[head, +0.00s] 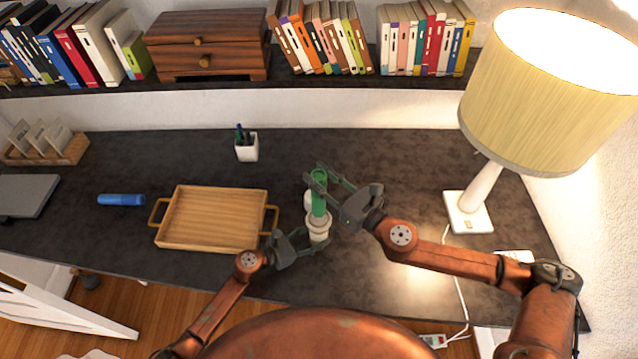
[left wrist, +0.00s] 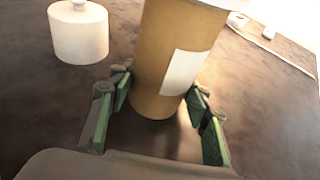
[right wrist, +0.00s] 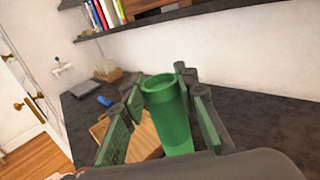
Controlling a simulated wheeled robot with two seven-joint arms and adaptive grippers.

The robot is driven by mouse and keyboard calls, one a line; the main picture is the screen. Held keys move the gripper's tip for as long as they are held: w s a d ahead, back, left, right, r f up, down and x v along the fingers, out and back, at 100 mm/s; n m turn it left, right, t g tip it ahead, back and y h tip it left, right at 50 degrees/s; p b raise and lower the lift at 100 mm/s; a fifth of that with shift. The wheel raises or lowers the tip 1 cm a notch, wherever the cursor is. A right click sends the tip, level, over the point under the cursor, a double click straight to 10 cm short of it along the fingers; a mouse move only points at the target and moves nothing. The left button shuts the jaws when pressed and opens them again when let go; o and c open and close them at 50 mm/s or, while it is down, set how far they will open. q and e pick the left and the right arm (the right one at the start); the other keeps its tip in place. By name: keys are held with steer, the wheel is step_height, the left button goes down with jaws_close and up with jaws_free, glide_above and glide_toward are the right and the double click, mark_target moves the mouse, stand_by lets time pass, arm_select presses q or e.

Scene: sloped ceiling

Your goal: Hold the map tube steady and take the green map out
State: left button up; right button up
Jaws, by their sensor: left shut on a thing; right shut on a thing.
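The map tube (head: 318,235) stands upright on the dark desk with a pale rim. In the left wrist view it is a tan cylinder (left wrist: 165,60) with a white label. My left gripper (head: 309,245) is shut on it low down, one finger on each side. The green map (head: 319,200) is a rolled green cylinder rising upright above the tube's rim. My right gripper (head: 327,182) is shut on its upper part, which also shows between the fingers in the right wrist view (right wrist: 168,110). Whether its lower end is still inside the tube I cannot tell.
A wooden tray (head: 212,218) with handles lies left of the tube, with a blue roll (head: 121,200) beyond it. A white lidded cylinder (left wrist: 78,32) stands close behind the tube. A pen cup (head: 246,147) is at the back; a lamp (head: 468,212) stands right.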

steer(key=shift+r, duration=0.2)
arm_select(q)
steer(key=o, duration=0.9)
steer(key=shift+o, duration=0.2)
steer(key=shift+a, duration=0.1)
steer(key=v, duration=1.2)
